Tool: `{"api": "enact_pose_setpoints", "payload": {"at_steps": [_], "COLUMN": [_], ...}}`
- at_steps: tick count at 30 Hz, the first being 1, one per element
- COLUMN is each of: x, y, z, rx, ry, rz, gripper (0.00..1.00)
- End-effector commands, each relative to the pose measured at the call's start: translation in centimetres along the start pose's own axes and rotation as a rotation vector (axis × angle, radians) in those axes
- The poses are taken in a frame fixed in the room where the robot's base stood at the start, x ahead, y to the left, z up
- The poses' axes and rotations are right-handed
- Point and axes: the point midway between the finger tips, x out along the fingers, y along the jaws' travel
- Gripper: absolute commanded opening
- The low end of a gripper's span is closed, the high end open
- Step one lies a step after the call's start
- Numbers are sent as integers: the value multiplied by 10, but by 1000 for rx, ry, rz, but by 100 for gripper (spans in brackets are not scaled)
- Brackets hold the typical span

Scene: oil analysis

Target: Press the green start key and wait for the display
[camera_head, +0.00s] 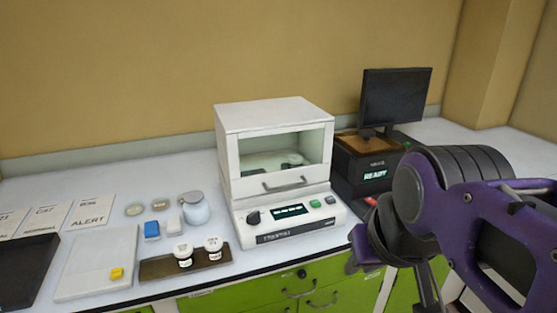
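The white analyser (275,160) stands at the middle of the bench, with its clear-windowed front door closed. A black unit to the right has a lit screen reading READY (375,174). My purple and dark arm fills the right side, in front of the black unit. My gripper (428,288) is low at the right, apart from the green key; its fingertips are not clear.
Left of the analyser are a brown tray (160,268) with two white-capped jars, a larger jar (196,210), blue and white blocks, and labelled cards. A black tray (22,270) lies far left. Green drawers are below.

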Motion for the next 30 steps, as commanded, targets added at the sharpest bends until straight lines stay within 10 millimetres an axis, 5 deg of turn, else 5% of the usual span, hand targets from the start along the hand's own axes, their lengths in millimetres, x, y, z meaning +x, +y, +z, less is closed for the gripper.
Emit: {"api": "enact_pose_setpoints", "payload": {"at_steps": [3, 30], "x": [0, 0], "y": [0, 0], "z": [0, 0], "rx": [0, 0], "ry": [0, 0], "rz": [0, 0], "gripper": [0, 0]}}
